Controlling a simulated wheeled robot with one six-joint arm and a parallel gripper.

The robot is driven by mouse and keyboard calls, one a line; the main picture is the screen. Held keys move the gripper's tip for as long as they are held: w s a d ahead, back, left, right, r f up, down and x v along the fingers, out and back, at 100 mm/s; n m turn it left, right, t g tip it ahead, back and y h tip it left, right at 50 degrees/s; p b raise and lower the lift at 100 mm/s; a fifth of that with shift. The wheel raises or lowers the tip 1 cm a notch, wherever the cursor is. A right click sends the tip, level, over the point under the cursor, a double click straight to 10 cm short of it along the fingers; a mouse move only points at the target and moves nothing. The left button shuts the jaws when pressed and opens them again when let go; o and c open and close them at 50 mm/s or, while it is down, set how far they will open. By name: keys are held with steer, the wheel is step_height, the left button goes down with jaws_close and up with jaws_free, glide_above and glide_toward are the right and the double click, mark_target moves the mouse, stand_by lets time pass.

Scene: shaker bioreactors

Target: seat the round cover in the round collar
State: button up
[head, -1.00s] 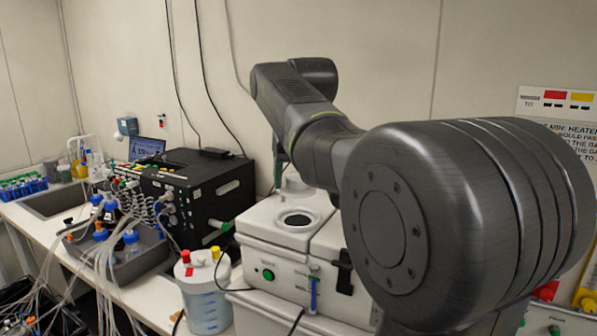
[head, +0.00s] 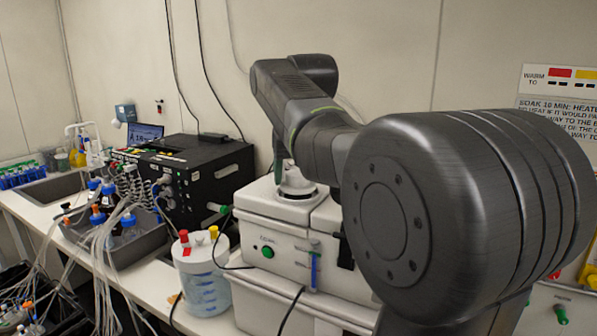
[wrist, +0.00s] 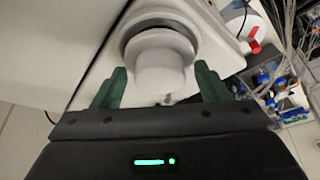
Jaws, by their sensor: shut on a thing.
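The round cover (head: 294,179) is white with a raised knob. My gripper (wrist: 160,82) is shut on the cover, its green fingers on either side of the knob (wrist: 160,70) in the wrist view. The cover is over the round collar (head: 300,199) on top of the white bioreactor box in the head view. The collar also shows as a pale ring around the cover in the wrist view (wrist: 158,16). A dark band shows under the cover's edge. I cannot tell whether the cover rests fully in the collar. My arm hides part of the box's right side.
A white jar (head: 203,280) with red and yellow caps stands at the front left of the box (head: 235,240). A black control unit (head: 200,180), tubing and bottles (head: 125,225) crowd the bench to the left. The wall is close behind.

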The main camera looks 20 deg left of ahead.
steer(key=shift+s+f+b, duration=0.1)
steer(key=shift+f+b, duration=0.55)
steer(key=shift+f, duration=0.6)
steer(key=o, duration=1)
steer(key=shift+f, duration=0.1)
steer(key=shift+o, duration=0.2)
steer(key=shift+s+a, duration=0.2)
steer(key=shift+s, duration=0.05)
steer(key=shift+w+d, duration=0.1)
steer(key=shift+d, duration=0.05)
steer(key=shift+r, duration=0.35)
steer(key=v, duration=1.4)
steer(key=shift+r, duration=0.15)
